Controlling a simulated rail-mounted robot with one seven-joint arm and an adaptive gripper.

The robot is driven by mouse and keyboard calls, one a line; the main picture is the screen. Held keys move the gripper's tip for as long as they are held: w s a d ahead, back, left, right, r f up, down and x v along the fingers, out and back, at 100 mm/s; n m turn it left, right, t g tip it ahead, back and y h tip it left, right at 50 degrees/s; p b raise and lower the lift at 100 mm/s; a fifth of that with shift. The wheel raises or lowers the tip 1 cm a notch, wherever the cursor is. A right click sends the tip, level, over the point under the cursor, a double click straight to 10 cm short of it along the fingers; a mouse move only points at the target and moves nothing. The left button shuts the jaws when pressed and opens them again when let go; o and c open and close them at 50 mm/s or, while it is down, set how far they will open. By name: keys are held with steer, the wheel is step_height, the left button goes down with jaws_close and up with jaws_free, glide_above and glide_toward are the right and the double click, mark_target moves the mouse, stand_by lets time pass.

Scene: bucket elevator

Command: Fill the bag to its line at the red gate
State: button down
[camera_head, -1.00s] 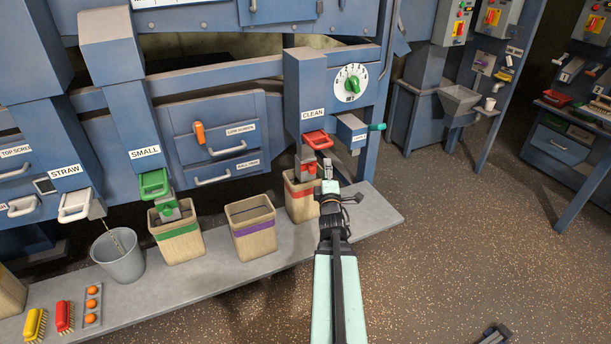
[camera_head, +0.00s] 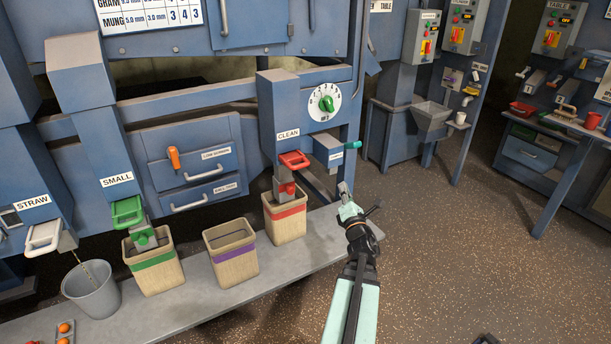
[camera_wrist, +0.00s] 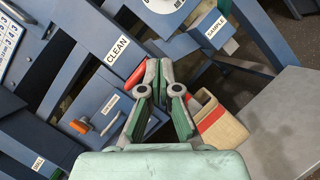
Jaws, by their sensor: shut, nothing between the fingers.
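The red gate handle (camera_head: 294,160) sticks out under the CLEAN spout (camera_head: 288,115). Below it a red block (camera_head: 286,190) sits at the mouth of the red-banded bag (camera_head: 287,223), which stands upright on the grey shelf. The bag's inside and its fill level are hidden. My gripper (camera_head: 346,188) is to the right of the bag and spout, shut and empty, apart from both in the head view. In the wrist view my gripper (camera_wrist: 163,66) overlaps the red handle (camera_wrist: 136,76), with the red-banded bag (camera_wrist: 217,124) to its right; contact cannot be told.
A purple-banded bag (camera_head: 231,255), a green-banded bag (camera_head: 154,265) under the SMALL spout and a grey bucket (camera_head: 92,291) stand along the shelf (camera_head: 205,306). A green dial (camera_head: 326,103) and the SAMPLE box (camera_head: 328,151) are near the CLEAN spout.

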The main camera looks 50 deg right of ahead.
steer(key=w+a+f+n+t+y, duration=0.25)
steer(key=a+n+y, duration=0.35)
steer(key=n, duration=0.8)
steer(key=r+p+x, duration=0.1)
steer(key=p+x, duration=0.2)
steer(key=x, duration=1.1)
steer(key=shift+d+t+y+p, duration=0.15)
steer(key=shift+t+y+p, duration=0.2)
steer(key=shift+y+p, duration=0.05)
steer(key=shift+w, duration=0.1)
